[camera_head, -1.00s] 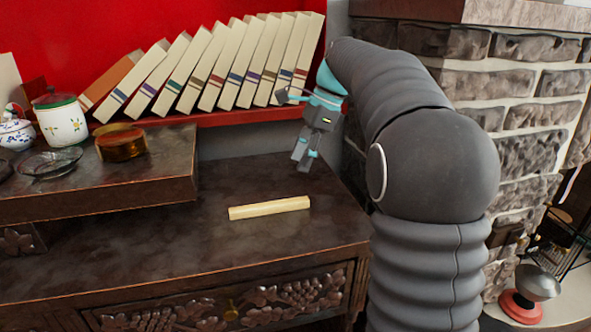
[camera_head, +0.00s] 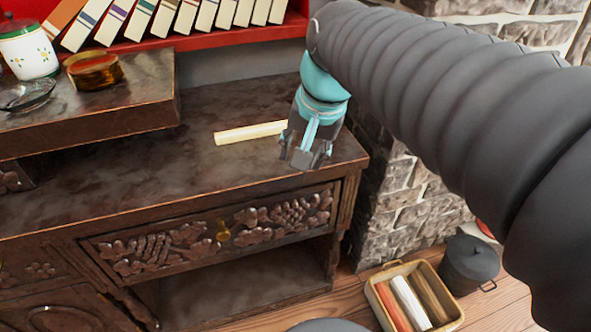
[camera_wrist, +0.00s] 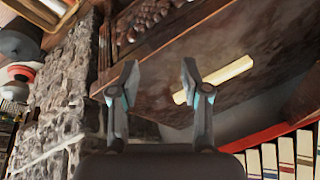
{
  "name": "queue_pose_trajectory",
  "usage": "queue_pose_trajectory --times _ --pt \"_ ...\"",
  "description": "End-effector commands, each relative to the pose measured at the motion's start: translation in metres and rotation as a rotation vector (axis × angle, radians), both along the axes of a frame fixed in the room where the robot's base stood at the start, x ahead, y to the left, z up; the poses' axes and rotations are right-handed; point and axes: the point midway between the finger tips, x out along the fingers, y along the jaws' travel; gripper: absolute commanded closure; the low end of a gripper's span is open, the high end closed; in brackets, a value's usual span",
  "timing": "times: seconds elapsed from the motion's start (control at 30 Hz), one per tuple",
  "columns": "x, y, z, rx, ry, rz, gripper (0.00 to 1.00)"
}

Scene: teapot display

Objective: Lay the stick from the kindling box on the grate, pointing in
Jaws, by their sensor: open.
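My gripper (camera_head: 305,160) is open and empty above the right front part of the dark wooden cabinet top; its spread fingers show in the wrist view (camera_wrist: 160,88). A pale stick-like bar (camera_head: 240,134) lies on the cabinet top, its right end hidden behind my gripper; it also shows beyond the fingers in the wrist view (camera_wrist: 222,76). The kindling box (camera_head: 446,289), light with a handle, stands on the floor at the lower right. It holds a reddish piece (camera_head: 393,308), a whitish piece (camera_head: 411,303) and a brown piece (camera_head: 433,300). I cannot make out the grate.
A dark lidded bucket (camera_head: 468,265) stands beside the box. A stone wall (camera_head: 405,205) rises right of the cabinet (camera_head: 130,185). A raised shelf (camera_head: 110,110) carries a white jar (camera_head: 28,52) and an amber dish (camera_head: 94,70). Leaning books (camera_head: 160,20) line the back. Wooden floor lies open in front.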

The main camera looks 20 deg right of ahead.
Motion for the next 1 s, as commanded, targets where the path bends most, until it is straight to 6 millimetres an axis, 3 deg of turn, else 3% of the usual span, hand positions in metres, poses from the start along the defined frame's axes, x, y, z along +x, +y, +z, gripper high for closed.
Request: queue_pose_trajectory --times 0.03,0.2,0.37,0.4,0.47,0.67,1.0 --pt "-0.018 0.001 -0.010 -0.042 -0.035 0.074 0.53" --pt "-0.057 0.000 -0.044 -0.185 -0.130 0.304 0.53" --pt "-0.077 -0.001 -0.065 -0.271 -0.177 0.434 0.53" --pt "-0.079 -0.001 -0.068 -0.283 -0.183 0.452 0.48" --pt "-0.080 -0.002 -0.069 -0.297 -0.188 0.474 0.48" --pt "-0.055 0.001 -0.043 -0.352 -0.142 0.627 0.48" --pt "0.036 0.016 0.029 -0.496 0.032 1.123 0.48"
